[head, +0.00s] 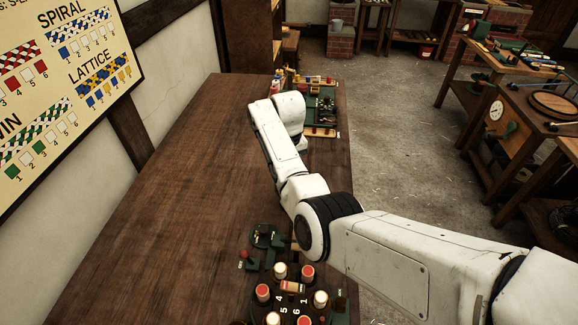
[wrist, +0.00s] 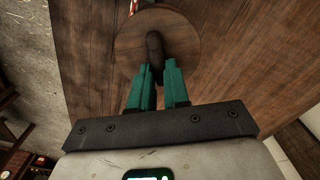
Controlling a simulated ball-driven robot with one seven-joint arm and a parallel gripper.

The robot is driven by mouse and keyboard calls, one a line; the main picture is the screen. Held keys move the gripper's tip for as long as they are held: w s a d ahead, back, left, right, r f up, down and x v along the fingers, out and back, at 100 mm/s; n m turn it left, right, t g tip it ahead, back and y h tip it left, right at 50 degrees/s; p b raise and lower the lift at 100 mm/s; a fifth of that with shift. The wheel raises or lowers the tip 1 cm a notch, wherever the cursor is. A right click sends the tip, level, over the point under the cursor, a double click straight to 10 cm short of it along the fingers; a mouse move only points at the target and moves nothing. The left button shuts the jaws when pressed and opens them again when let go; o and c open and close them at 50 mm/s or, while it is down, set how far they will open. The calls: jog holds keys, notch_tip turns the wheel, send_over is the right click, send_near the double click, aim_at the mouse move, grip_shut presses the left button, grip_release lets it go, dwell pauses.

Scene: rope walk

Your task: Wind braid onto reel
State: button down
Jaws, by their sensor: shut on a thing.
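In the wrist view my gripper (wrist: 157,75) has two green fingers shut on a dark rounded handle (wrist: 154,45). The handle lies in front of a round wooden disc (wrist: 186,38), which looks like the face of the reel. A bit of red and white braid (wrist: 133,6) shows at the top edge, just above the disc. In the head view my arm hides the gripper and the reel. A dark round plate (head: 292,297) with numbers and several red-topped and pale-topped bobbins (head: 263,292) is at the bottom.
The long wooden bench (head: 190,150) is mostly bare on its left. A green rack (head: 322,105) with small coloured parts stands at its far end. A pattern board (head: 65,85) hangs on the left wall. Side tables (head: 505,70) with tools stand at the right, across clear floor.

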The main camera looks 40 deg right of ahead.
dwell(0.5)
jog(key=c, duration=1.1)
grip_release()
jog(key=shift+r, duration=0.1)
notch_tip(320, 180, up, 11)
jog(key=b, duration=0.2)
jog(key=shift+f, duration=0.2)
